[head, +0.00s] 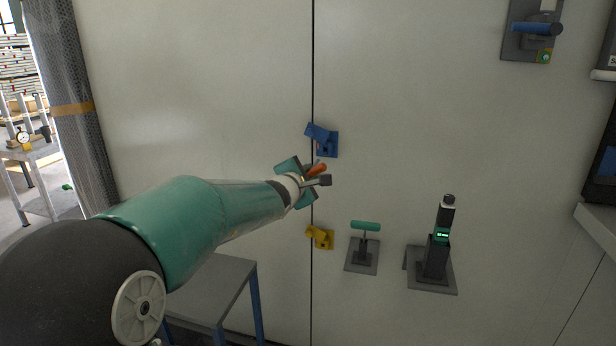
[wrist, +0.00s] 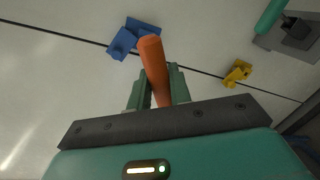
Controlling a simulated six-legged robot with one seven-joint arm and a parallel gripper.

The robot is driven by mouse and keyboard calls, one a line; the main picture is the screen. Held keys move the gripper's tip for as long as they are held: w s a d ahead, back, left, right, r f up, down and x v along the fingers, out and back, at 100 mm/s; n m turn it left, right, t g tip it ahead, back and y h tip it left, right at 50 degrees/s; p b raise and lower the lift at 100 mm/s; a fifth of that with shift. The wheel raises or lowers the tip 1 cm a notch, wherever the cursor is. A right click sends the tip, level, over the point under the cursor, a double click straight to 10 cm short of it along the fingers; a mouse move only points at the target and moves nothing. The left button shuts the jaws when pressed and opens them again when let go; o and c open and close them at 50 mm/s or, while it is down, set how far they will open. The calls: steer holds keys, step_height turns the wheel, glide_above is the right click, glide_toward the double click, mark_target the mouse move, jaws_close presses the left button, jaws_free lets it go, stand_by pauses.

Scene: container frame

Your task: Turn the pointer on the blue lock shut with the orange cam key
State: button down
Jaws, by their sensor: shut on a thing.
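The blue lock (head: 326,142) sits on the pale wall panel at a dark vertical seam; it also shows in the wrist view (wrist: 124,42). Its pointer cannot be made out clearly. The orange cam key (wrist: 154,66) is held in my gripper (wrist: 158,88) and sticks out past the fingers; its orange end shows in the head view (head: 317,169). My gripper (head: 315,180) is shut on the key, just below and left of the blue lock in the head view. In the wrist view the key's end is beside the blue lock; whether they touch cannot be told.
A yellow lock (head: 320,237) sits lower on the same seam. To its right are a green-handled fixture (head: 364,244) and a dark upright device (head: 437,247). A blue-handled fixture (head: 535,30) is at upper right. A grey table (head: 215,285) stands below my arm.

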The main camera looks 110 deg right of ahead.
mark_target(316, 163)
steer(key=m, duration=0.2)
steer(key=d+m+t, duration=0.1)
steer(key=m, duration=0.1)
steer(key=shift+s, duration=0.4)
steer(key=m, duration=0.2)
steer(key=m+t, duration=0.1)
steer(key=shift+s+d+h, duration=0.3)
steer(key=shift+d+h, duration=0.1)
steer(key=m, duration=0.3)
steer(key=shift+s+d+r+t+h, duration=0.1)
steer(key=shift+s+d+t+h, duration=0.1)
steer(key=shift+d+t+h, duration=0.15)
steer(key=m, duration=0.2)
steer(key=d+m, duration=0.1)
steer(key=shift+s+m+t+h, duration=0.3)
steer(key=shift+m+t+h, duration=0.05)
steer(key=shift+m, duration=0.05)
steer(key=shift+s+r+x, duration=0.1)
steer(key=shift+r+x, duration=0.05)
steer(key=shift+x, duration=0.85)
steer(key=shift+s+r+x, duration=0.1)
steer(key=shift+x, duration=0.95)
steer(key=shift+s+x, duration=0.25)
steer(key=shift+x, duration=1.1)
steer(key=shift+r, duration=0.25)
